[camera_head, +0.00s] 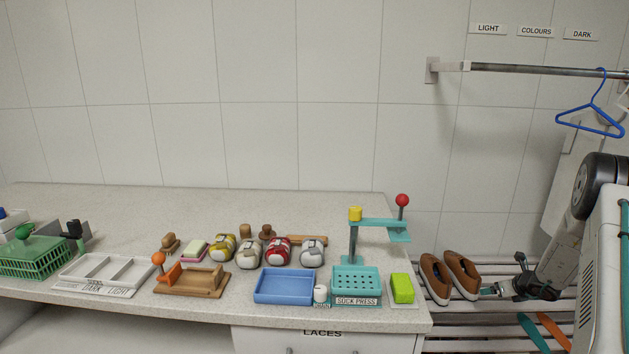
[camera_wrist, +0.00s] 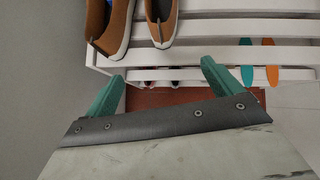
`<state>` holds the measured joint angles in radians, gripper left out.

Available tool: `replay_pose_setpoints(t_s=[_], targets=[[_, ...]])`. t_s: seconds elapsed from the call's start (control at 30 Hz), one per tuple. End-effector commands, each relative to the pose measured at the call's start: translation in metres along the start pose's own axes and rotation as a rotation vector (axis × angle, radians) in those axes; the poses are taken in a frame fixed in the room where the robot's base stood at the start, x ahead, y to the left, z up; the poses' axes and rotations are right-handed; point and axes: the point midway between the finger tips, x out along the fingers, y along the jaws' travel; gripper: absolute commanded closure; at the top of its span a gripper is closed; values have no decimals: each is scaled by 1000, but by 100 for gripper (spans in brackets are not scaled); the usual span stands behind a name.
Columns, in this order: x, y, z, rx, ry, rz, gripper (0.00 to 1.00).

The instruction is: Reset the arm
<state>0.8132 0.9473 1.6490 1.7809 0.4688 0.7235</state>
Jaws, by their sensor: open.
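My gripper (camera_head: 497,291) is at the right in the head view, low over the slatted rack, just right of the counter's end. In the wrist view my gripper (camera_wrist: 162,82) shows two teal fingers spread wide apart, with nothing between them. A pair of brown shoes with white soles stands on the rack. The left shoe (camera_head: 434,279) and the right shoe (camera_head: 461,275) are beside the fingertips in the head view. In the wrist view they are at the top, beyond the fingers. Whether the fingers touch them is not clear.
The stone counter (camera_head: 110,215) holds a green basket (camera_head: 40,255), a white tray (camera_head: 100,275), a blue tray (camera_head: 283,286), several rolled bundles and a teal sock press (camera_head: 356,285). A rail (camera_head: 530,70) with a blue hanger (camera_head: 590,122) is above. Teal and orange pieces (camera_head: 553,331) show on the rack's lower right.

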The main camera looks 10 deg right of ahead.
Motion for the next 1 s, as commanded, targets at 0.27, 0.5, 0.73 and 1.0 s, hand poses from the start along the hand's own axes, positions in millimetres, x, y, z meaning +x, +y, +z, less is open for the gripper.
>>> replay_pose_setpoints(t_s=[0.27, 0.5, 0.73, 1.0], targets=[[-21, 46, -11, -276, -1, 165, 9], [-68, 114, 17, -622, -46, 353, 9], [-155, 211, 51, -1084, -118, 598, 9], [-289, 319, 53, -1671, -189, 909, 9]])
